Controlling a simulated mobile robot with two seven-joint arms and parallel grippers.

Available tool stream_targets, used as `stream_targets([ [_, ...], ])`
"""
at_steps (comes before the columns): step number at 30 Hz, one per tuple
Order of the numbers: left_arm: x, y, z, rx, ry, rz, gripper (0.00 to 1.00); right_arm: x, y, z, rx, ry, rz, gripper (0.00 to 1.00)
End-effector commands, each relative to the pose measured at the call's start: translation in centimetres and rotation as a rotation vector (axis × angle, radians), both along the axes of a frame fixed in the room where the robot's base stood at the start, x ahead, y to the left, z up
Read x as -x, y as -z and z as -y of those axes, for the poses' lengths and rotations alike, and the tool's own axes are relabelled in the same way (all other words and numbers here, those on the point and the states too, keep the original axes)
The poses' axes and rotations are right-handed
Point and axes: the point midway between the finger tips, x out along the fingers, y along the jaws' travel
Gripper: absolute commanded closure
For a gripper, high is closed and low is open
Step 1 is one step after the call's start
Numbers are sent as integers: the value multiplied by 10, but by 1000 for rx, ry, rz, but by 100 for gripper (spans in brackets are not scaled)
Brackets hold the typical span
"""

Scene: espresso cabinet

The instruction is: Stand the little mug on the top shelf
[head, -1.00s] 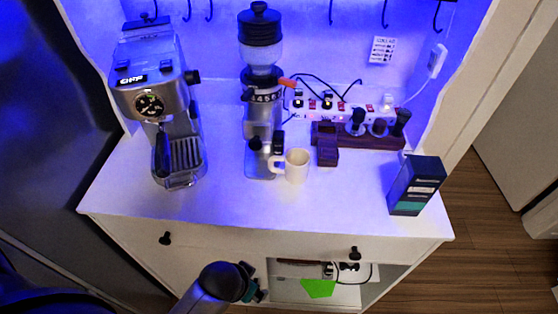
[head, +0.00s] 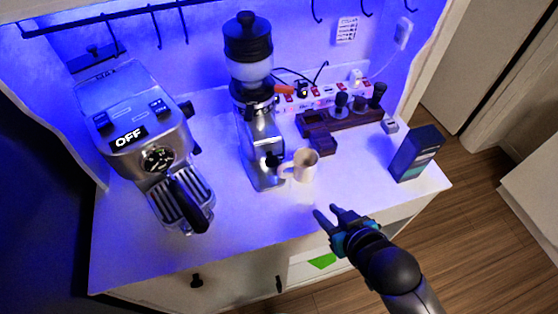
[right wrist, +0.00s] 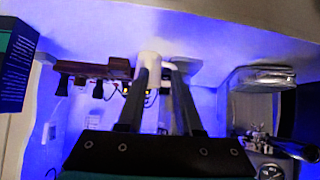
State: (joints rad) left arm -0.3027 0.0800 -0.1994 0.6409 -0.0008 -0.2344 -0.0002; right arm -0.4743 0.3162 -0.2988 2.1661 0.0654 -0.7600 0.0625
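The little mug (head: 306,166), cream-white with its handle to the left, stands upright on the white cabinet top (head: 235,225), just right of the grinder. My right gripper (head: 327,213) is open and empty in front of the mug, near the counter's front edge, with its fingers pointing toward it and apart from it. In the right wrist view, which looks upside down, the pale mug (right wrist: 150,62) shows near the fingertips, partly covered by a finger. My left gripper is not in view. I cannot make out the top shelf in these frames.
The grinder (head: 262,140) stands close to the mug's left, and the espresso machine (head: 140,130) farther left. A dark wooden holder (head: 350,122) with tampers is behind, and a dark box (head: 416,154) stands at the right edge.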

Motion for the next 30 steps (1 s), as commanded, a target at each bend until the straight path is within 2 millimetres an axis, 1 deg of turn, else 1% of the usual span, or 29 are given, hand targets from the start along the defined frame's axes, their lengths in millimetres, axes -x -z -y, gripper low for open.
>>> stream_targets([
  [1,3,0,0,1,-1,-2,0,-5,-5,-5,-17,-25,43,65],
  [6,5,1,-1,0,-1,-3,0,-16,-10,-20,-82,-84,168,65],
  [10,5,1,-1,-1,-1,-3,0,-20,-12,-27,-125,-118,239,65],
  [15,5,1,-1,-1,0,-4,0,-24,-14,-31,-153,-137,281,65],
  [17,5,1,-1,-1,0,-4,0,-27,-13,-33,-155,-138,284,65],
  [20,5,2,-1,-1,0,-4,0,-38,-8,-39,-156,-137,285,65],
  [30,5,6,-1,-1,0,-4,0,-84,14,-65,-154,-138,285,65],
])
